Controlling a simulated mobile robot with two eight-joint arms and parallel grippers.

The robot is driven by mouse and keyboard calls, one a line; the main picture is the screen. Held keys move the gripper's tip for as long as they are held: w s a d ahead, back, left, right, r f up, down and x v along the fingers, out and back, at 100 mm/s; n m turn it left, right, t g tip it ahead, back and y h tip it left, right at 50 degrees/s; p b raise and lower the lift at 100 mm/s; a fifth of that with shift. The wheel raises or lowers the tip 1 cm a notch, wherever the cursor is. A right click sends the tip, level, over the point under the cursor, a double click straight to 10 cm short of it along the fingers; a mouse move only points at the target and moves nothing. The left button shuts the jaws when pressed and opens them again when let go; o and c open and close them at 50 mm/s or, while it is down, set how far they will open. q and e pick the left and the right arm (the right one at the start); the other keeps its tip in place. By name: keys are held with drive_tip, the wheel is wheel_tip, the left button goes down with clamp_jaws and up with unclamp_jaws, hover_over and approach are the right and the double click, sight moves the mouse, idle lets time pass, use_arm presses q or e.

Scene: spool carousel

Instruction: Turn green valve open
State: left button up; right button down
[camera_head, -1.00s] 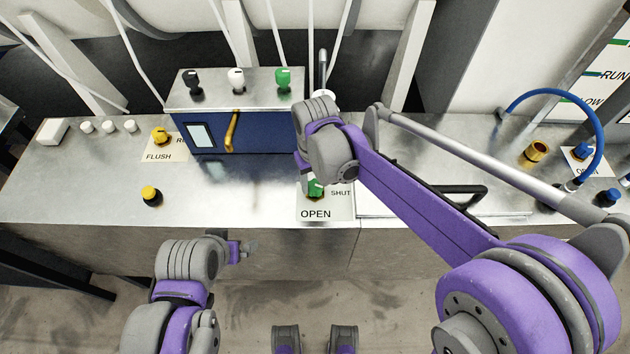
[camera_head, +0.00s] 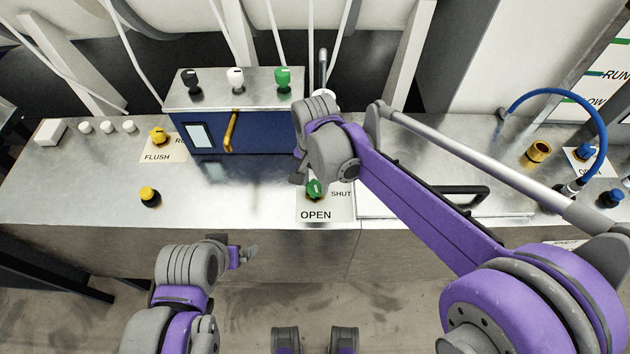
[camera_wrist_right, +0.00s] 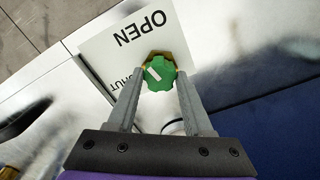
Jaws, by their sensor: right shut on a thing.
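The green valve knob (camera_head: 315,189) sits on a white label plate (camera_head: 325,213) marked OPEN and SHUT, near the bench's front edge. In the right wrist view the knob (camera_wrist_right: 159,73) is faceted, with a brass-coloured rim below and a short white mark on top. The mark lies slanted; which word it points to is unclear. My right gripper (camera_wrist_right: 158,78) is shut on the knob, one finger on each side. In the head view my right wrist partly hides the plate and the fingers. My left gripper (camera_head: 243,255) hangs in front of the bench, away from everything; its jaws are too small to read.
Behind stands a blue box (camera_head: 258,140) with black, white and green knobs on top and a yellow handle (camera_head: 230,131). A yellow FLUSH knob (camera_head: 159,136) and a yellow-topped button (camera_head: 150,196) are to the left. A black bar handle (camera_head: 465,195) and blue hose (camera_head: 552,91) are right.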

sight(315, 186)
drive_tip(key=shift+m, duration=1.6)
drive_tip(key=shift+c, duration=1.5)
unclamp_jaws()
wheel_tip(315, 186, up, 11)
drive_tip(key=shift+p, duration=0.3)
drive_tip(key=s+d+f+n+t, duration=0.2)
drive_tip(key=s+d+f+n, duration=0.2)
drive_tip(key=s+d, duration=0.3)
drive_tip(key=s+d+f+n+t+p, duration=0.1)
drive_tip(key=s+d+f+n+t, duration=0.2)
drive_tip(key=s+d+f+n, duration=0.2)
drive_tip(key=s+d, duration=0.3)
drive_tip(key=d, duration=0.2)
drive_tip(key=shift+s+d+f, duration=0.3)
drive_tip(key=shift+d, duration=0.05)
